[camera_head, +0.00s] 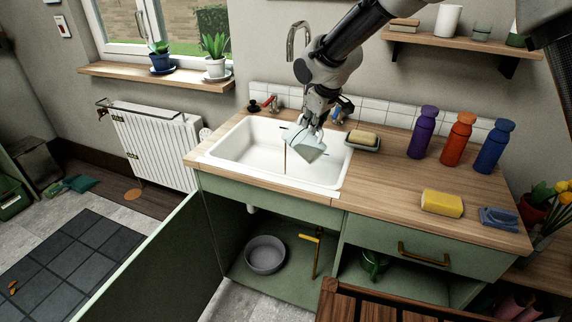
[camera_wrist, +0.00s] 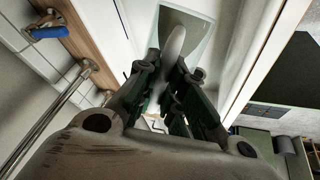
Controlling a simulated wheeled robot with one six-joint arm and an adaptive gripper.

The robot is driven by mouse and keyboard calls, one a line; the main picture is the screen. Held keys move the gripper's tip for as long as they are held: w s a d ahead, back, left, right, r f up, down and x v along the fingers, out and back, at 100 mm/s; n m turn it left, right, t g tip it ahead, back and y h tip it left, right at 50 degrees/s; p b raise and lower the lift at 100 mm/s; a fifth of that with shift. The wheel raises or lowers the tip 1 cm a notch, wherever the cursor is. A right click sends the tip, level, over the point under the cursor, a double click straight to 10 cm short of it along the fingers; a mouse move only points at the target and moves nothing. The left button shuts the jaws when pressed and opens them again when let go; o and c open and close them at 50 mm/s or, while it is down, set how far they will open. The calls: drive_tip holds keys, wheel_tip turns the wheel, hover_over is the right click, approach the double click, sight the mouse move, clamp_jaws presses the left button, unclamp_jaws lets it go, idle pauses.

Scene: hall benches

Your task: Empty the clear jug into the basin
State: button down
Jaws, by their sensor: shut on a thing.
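My gripper (camera_head: 314,120) is shut on the clear jug (camera_head: 309,150) above the white basin (camera_head: 227,143) set in the wooden counter. The jug is see-through with a pale blue tint and looks tilted. A thin dark upright streak shows just left of it over the basin; I cannot tell for sure that it is liquid. In the wrist view my gripper's dark green fingers (camera_wrist: 172,75) close at the jug (camera_wrist: 187,28), whose far part lies over the white basin. How much the jug holds cannot be seen.
A curved tap (camera_head: 298,38) rises behind the basin. A soap dish (camera_head: 361,143) sits at its right. A cabinet door (camera_head: 150,262) hangs open below.

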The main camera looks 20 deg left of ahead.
drive_tip(key=shift+a+r, duration=0.1)
drive_tip(key=shift+w+a+r+h, duration=0.15)
drive_tip(key=shift+a+r+h, duration=0.1)
drive_tip(key=shift+h, duration=0.05)
idle(0.5)
drive_tip(key=shift+w+a+r+g+h, duration=0.15)
drive_tip(key=shift+a+r+g+h, duration=0.15)
drive_tip(key=shift+a+g+h, duration=0.1)
drive_tip(key=shift+w+a+r, duration=0.1)
drive_tip(key=shift+a, duration=0.05)
idle(0.5)
drive_tip(key=shift+w+a+r+h, duration=0.1)
drive_tip(key=shift+a+r+h, duration=0.05)
drive_tip(key=shift+h, duration=0.15)
